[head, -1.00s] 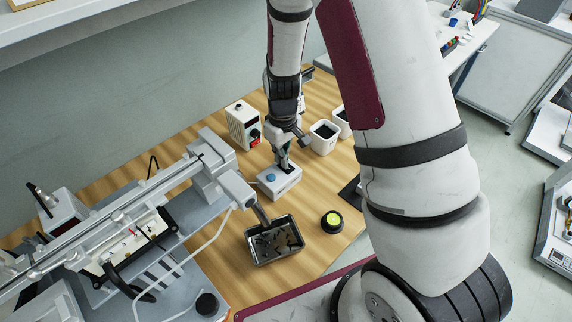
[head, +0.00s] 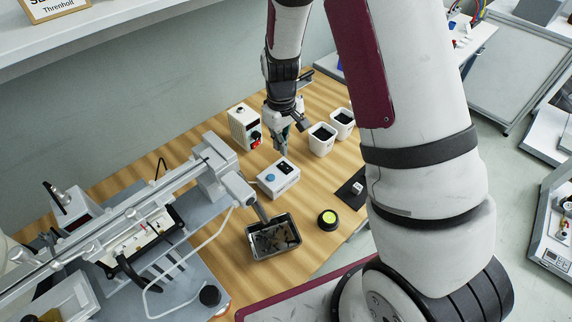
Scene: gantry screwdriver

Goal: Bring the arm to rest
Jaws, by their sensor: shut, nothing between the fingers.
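My gripper (head: 283,150) hangs from my arm above the wooden bench, pointing down. It is shut and empty. It is just behind and above a small white box (head: 280,186) with a blue button and a dark display, and apart from it. My large white and maroon arm links fill the right middle of the head view and hide part of the bench's right side.
A white control box (head: 244,126) with a red knob stands left of my gripper. Two white cups (head: 322,139) stand to its right. A metal tray (head: 250,246) of dark parts, a yellow-topped round item (head: 329,219) and a gantry (head: 140,212) lie nearer. Bare wood shows between them.

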